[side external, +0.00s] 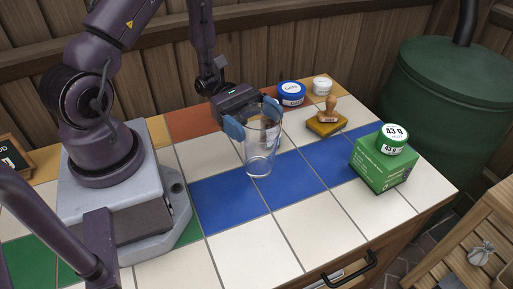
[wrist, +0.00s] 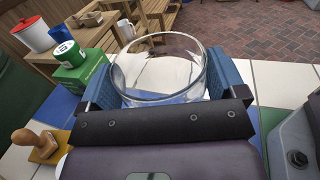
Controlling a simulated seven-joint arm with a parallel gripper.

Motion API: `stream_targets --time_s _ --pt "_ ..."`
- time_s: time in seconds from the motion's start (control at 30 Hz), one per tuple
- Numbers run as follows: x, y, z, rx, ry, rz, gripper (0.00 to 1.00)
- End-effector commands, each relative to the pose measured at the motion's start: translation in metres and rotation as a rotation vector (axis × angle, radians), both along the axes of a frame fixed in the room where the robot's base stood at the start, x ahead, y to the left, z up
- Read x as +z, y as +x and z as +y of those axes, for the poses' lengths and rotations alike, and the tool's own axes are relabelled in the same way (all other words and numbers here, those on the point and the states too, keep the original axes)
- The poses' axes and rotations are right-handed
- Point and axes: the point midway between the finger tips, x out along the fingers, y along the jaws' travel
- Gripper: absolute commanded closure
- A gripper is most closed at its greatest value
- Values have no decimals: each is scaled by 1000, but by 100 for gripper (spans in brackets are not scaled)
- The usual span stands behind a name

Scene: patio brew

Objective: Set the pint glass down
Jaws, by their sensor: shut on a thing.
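The clear pint glass (side external: 260,157) is upright over the blue tile strip in the side external view. My gripper (side external: 253,128) is shut on its upper part, with one blue finger pad on each side. In the wrist view the open rim of the glass (wrist: 160,62) shows between the two blue pads of my gripper (wrist: 163,88). The glass looks empty. I cannot tell whether its base touches the tiles or hangs just above them.
A green box (side external: 384,168) with a green-and-white tin (side external: 392,139) on top stands to the right. A wooden stamp on a yellow pad (side external: 327,122), a blue tub (side external: 291,93) and a white tub (side external: 322,85) stand behind. The white tiles (side external: 300,210) in front are clear.

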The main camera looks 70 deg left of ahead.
Motion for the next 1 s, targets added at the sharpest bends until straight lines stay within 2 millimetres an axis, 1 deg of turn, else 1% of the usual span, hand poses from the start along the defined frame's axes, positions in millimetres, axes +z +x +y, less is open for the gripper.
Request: stream_targets --time_s 0.03,0.17,0.3,0.4,0.77,0.8,0.83,1.0 --pt "-5 0 0 -1 -2 0 63" --pt "-16 0 0 -2 -2 0 63" --pt "-35 0 0 -3 -2 -1 63" --pt "-43 0 0 -4 -1 -1 63" --pt "-47 0 0 -3 0 -3 63" --pt "-48 0 0 -3 1 -3 8" --pt "-47 0 0 -3 2 -3 1" --pt "-47 0 0 -3 2 -3 0"
